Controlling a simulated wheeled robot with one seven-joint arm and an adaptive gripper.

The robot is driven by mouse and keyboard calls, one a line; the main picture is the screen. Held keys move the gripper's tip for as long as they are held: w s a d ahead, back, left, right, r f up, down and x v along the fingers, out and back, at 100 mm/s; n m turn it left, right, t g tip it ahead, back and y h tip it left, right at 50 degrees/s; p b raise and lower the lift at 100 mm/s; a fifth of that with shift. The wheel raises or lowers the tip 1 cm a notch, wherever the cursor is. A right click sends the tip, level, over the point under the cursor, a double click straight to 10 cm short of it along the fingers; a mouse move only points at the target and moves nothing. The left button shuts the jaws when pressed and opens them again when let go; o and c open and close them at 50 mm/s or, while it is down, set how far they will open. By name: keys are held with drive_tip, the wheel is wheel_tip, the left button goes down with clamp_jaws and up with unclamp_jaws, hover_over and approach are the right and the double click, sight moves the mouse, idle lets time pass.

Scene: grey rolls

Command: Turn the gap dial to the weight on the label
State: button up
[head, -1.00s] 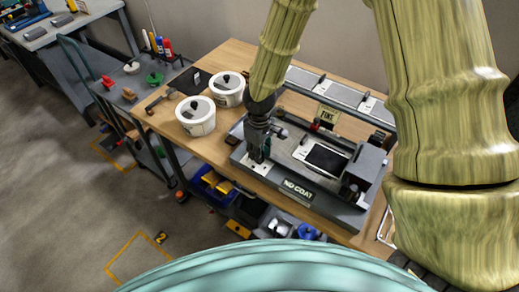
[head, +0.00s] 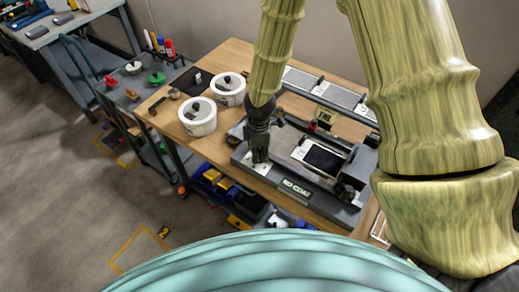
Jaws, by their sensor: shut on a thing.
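My gripper (head: 259,158) points down at the left front part of a grey coating machine (head: 325,203) on the wooden bench. Its fingers are shut over a small white plate (head: 263,169) there. The gap dial is hidden between or behind the fingers, so its setting cannot be read. The machine carries a plate with dark lettering ending in "COAT" (head: 297,188) on its front. A dark panel with a white border (head: 324,158) lies on the machine's bed.
Two white lidded tubs (head: 198,117) stand left of the machine on the wooden bench (head: 238,52). A rail with pale panels (head: 335,92) runs behind. A grey cart (head: 122,88) with coloured bottles stands further left. Blue and yellow bins (head: 213,178) sit below the bench.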

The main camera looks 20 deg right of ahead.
sight(260, 154)
drive_tip(key=shift+n, duration=0.5)
drive_tip(key=o, duration=1.1)
drive_tip(key=shift+c, duration=0.2)
drive_tip(key=shift+r, duration=4)
